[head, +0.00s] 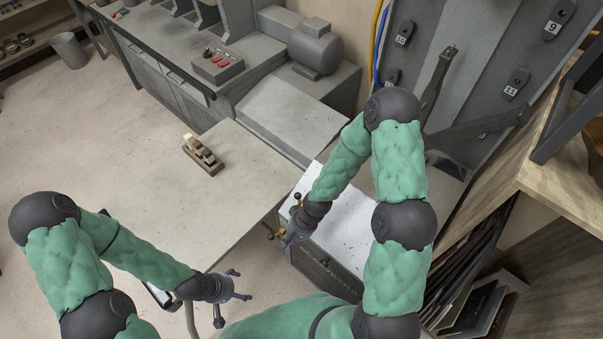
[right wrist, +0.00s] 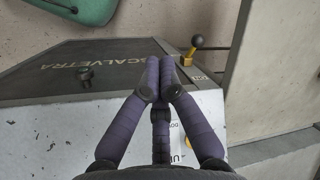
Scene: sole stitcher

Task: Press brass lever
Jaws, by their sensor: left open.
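A lever with a brass-coloured stem and a black ball knob (right wrist: 197,42) stands at the edge of the white-topped machine in the right wrist view. My right gripper (right wrist: 158,70) has its fingers together with nothing visible between them. Its tips point over the dark front panel, a little left of the lever and apart from it in the picture. In the head view my right gripper (head: 284,243) hangs over the machine's left end, and brass parts show beside it. My left gripper (head: 244,284) is open and empty, off the machine at the lower left.
The white-topped machine (head: 346,228) has a dark front panel (right wrist: 50,72) with lettering and a black knob (right wrist: 84,73). Another black ball knob (head: 297,196) stands beside my right wrist.

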